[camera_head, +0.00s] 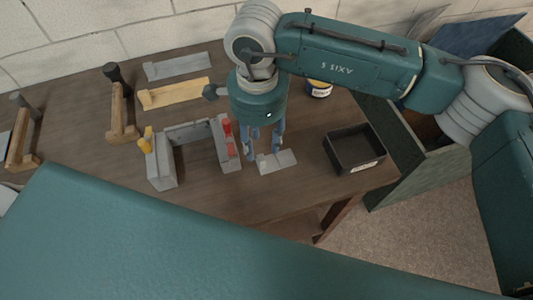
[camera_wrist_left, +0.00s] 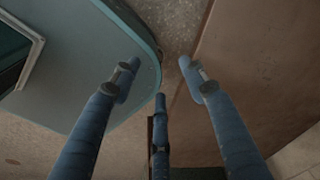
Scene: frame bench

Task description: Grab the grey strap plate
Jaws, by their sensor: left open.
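A flat light grey strap plate (camera_head: 283,161) with a stepped outline lies near the front edge of the brown bench. My right gripper (camera_head: 264,152) points down over its left end; its blue fingers are spread apart, and whether they touch the plate cannot be told. Another long grey strip (camera_head: 177,66) lies at the back of the bench beside a yellowish strip (camera_head: 174,93). My left gripper (camera_wrist_left: 160,88) shows in the left wrist view, open and empty, with floor and a brown surface beyond its fingers. It does not show in the head view.
A grey frame (camera_head: 165,166) with red and yellow clamps stands left of the plate. A black tray (camera_head: 355,148) stands to its right, with a small jar (camera_head: 319,89) behind. Wooden-handled tools (camera_head: 122,110) lie at left. A green crate (camera_head: 420,165) stands beyond the bench's right edge.

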